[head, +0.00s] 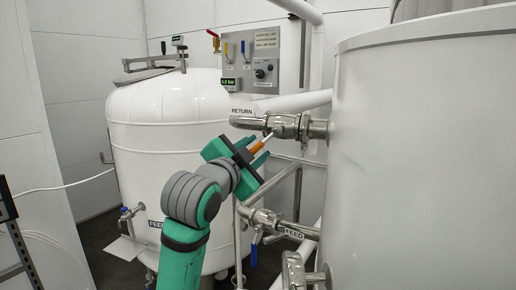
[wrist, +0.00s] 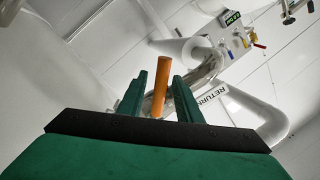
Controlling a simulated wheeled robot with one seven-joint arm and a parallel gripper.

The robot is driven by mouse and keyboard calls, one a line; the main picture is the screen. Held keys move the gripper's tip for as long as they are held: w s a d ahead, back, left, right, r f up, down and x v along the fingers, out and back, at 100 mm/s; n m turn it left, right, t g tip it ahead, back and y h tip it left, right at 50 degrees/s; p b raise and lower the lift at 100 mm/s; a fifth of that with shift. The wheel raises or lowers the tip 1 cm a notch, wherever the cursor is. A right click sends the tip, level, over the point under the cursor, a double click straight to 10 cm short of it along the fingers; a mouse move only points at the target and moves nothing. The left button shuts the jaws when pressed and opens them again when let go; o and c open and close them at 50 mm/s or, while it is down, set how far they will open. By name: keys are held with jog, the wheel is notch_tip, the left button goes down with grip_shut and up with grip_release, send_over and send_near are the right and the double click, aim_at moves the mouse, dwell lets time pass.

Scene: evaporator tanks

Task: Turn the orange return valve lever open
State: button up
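The orange return valve lever (head: 256,147) hangs down and to the left from the steel valve (head: 287,125) on the pipe marked RETURN (head: 242,112). In the wrist view the orange lever (wrist: 160,85) stands between the two green fingers of my gripper (wrist: 157,97). The fingers are apart, with a visible gap on each side of the lever. In the head view my gripper (head: 245,155) reaches up from the lower left to the lever. Its body hides part of the lever's lower end.
A large white tank (head: 430,150) fills the right side. A smaller white tank (head: 165,120) stands behind my arm. Below is a FEED pipe (head: 270,222) with a blue lever (head: 254,250). A grey control panel (head: 250,60) is on the back wall.

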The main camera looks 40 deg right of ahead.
jog(key=v, duration=0.8)
jog(key=shift+s+a, duration=0.15)
jog(key=shift+a, duration=0.15)
